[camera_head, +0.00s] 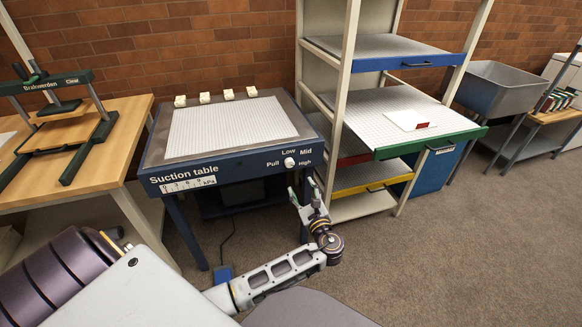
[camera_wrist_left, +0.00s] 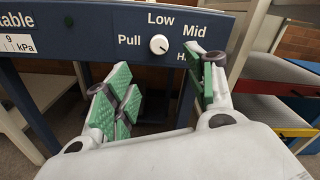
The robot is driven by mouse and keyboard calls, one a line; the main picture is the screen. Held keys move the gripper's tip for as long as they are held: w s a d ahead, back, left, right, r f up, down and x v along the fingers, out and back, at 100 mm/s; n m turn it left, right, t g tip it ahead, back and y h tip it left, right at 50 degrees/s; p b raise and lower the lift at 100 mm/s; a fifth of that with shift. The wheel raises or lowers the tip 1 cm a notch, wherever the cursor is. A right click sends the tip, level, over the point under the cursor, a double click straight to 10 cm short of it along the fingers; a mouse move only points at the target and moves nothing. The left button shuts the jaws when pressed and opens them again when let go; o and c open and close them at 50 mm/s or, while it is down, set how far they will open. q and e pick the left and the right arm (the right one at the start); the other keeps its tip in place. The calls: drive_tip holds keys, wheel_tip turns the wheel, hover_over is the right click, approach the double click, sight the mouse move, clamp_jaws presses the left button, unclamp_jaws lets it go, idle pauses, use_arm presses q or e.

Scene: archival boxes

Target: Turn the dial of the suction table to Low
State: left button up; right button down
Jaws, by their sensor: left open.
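The suction table (camera_head: 245,177) is dark blue with a white perforated top. Its dial (camera_head: 289,162) is a small white round knob on the front face, with Pull, Low, Mid and High printed around it. The dial also shows in the left wrist view (camera_wrist_left: 159,44), unobstructed; I cannot tell surely where its mark points. My left gripper (camera_head: 304,196) is open and empty, in front of the table and below the dial, apart from it. In the left wrist view its green-padded fingers (camera_wrist_left: 160,88) stand on either side, below the dial; the right finger partly covers High.
Several small white blocks (camera_head: 228,94) line the table's back edge. A rack with coloured shelf fronts (camera_head: 430,143) stands close on the right. A wooden bench with a press (camera_head: 70,143) is on the left.

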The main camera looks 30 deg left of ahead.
sight(290, 165)
use_arm(q)
drive_tip(key=shift+m, duration=0.6)
drive_tip(key=b+x, duration=0.2)
drive_tip(key=x, duration=1)
drive_tip(key=shift+s+f, duration=0.1)
drive_tip(key=shift+b+x, duration=0.4)
drive_tip(key=shift+x, duration=0.5)
drive_tip(key=shift+a, duration=0.1)
use_arm(e)
drive_tip(key=r, duration=0.2)
drive_tip(key=a+r, duration=0.1)
drive_tip(key=shift+w+r+t, duration=0.3)
drive_tip(key=shift+w+r, duration=0.1)
use_arm(q)
drive_tip(key=c, duration=1.1)
drive_tip(key=shift+o, duration=0.2)
